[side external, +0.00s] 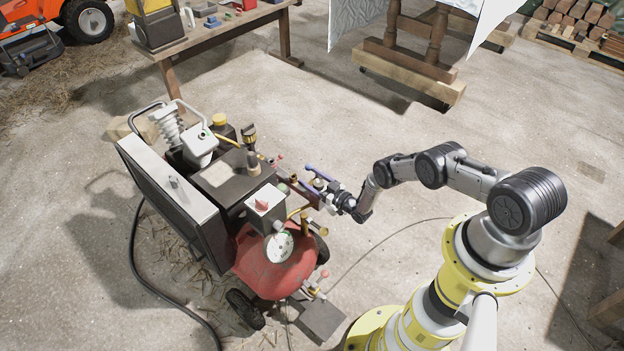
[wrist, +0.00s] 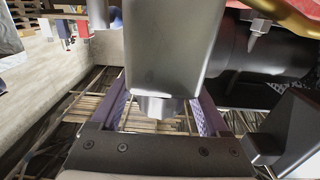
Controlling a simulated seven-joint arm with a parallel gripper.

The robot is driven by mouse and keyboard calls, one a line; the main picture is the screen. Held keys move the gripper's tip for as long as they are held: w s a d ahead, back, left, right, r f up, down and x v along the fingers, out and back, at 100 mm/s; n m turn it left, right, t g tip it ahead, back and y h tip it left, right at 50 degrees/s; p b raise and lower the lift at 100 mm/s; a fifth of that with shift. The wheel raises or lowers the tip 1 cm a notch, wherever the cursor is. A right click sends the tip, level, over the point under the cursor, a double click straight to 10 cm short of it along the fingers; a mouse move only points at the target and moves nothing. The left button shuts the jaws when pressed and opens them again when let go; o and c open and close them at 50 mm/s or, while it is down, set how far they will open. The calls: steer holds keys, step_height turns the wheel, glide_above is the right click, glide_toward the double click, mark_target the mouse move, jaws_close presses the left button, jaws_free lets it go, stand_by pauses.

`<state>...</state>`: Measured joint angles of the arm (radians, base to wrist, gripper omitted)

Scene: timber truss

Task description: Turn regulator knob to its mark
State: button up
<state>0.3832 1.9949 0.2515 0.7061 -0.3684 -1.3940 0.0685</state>
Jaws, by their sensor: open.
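In the side view my gripper (side external: 303,178) is at the right side of a compressor with a red tank (side external: 262,272). Its purple fingers are spread around small fittings there. In the wrist view my gripper (wrist: 159,92) is open, with one finger on each side of a grey metal body (wrist: 166,50). A short, lighter metal stub (wrist: 155,108) sticks out below that body, between the fingers. I cannot tell whether the fingers touch it. The regulator knob cannot be told apart for sure, and no mark is readable.
A round white gauge (side external: 280,247) and brass fittings (side external: 305,222) sit close to my gripper. A black hose (side external: 134,250) lies on the floor at the left. A wooden table (side external: 215,32) stands behind. The concrete floor behind the gripper is clear.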

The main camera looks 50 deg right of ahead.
jaws_close()
steer(key=shift+a+n+y, duration=0.2)
steer(key=shift+n+y, duration=0.5)
steer(key=shift+y, duration=0.4)
steer(key=shift+a+n+y, duration=0.2)
steer(key=shift+n+y, duration=0.5)
steer(key=shift+y, duration=0.4)
jaws_free()
steer(key=shift+s, duration=0.1)
steer(key=v, duration=1.3)
steer(key=shift+s+r, duration=0.25)
steer(key=shift+s, duration=0.1)
